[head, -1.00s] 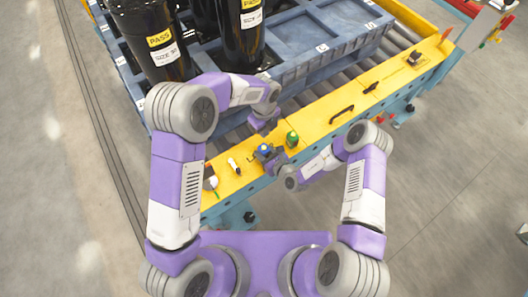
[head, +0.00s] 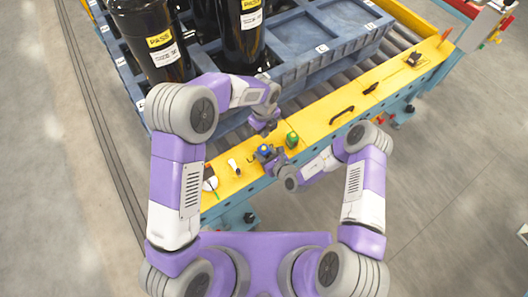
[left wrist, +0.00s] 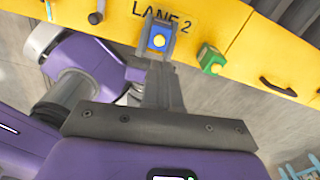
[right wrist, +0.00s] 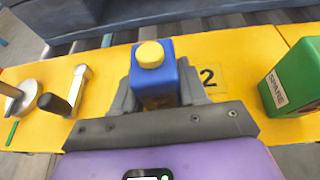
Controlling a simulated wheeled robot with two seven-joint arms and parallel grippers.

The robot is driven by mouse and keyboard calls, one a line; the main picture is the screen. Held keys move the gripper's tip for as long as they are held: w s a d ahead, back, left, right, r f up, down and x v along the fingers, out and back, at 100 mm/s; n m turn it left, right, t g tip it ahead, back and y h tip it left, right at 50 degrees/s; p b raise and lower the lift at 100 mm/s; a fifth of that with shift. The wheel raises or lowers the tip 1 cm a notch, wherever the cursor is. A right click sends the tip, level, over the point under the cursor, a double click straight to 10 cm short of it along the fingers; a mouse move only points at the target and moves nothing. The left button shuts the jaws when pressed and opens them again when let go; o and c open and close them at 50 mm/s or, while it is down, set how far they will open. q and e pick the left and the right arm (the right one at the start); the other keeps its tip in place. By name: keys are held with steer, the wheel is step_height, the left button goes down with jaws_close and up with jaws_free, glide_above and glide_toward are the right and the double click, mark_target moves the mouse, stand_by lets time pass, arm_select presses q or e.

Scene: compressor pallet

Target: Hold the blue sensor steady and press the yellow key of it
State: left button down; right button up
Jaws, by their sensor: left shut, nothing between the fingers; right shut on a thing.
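The blue sensor (right wrist: 154,85) is a small upright block with a round yellow key (right wrist: 150,54) on top. It stands over the yellow rail, and my right gripper (right wrist: 155,98) is shut around its sides. In the head view the sensor (head: 264,150) shows small, with my right gripper (head: 275,164) at it from the front. My left gripper (head: 265,128) is shut and empty, just behind and above the sensor. In the left wrist view my left fingertips (left wrist: 161,66) point toward the sensor (left wrist: 151,34) and its yellow key (left wrist: 158,41); I see no contact with the key.
A green block marked SPARE (right wrist: 294,80) with a yellow button stands right of the sensor. A metal lever (right wrist: 78,88) and a round metal part (right wrist: 22,100) lie to the left. Black handles (head: 341,115) sit farther along the rail. A blue pallet (head: 310,65) with black cylinders stands behind.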

arm_select(q)
steer(key=s+d+f+n+t+h, duration=0.1)
steer(key=d+n+t+h, duration=0.15)
steer(key=d+n, duration=0.2)
step_height(320, 180, up, 2)
steer(key=n+t, duration=0.6)
steer(key=n, duration=0.4)
glide_above(263, 151)
steer(key=shift+d+r+h, duration=0.1)
steer(key=shift+r+h, duration=0.05)
steer(key=shift+h, duration=0.2)
steer(key=shift+f, duration=4.45)
steer(key=shift+f, duration=0.4)
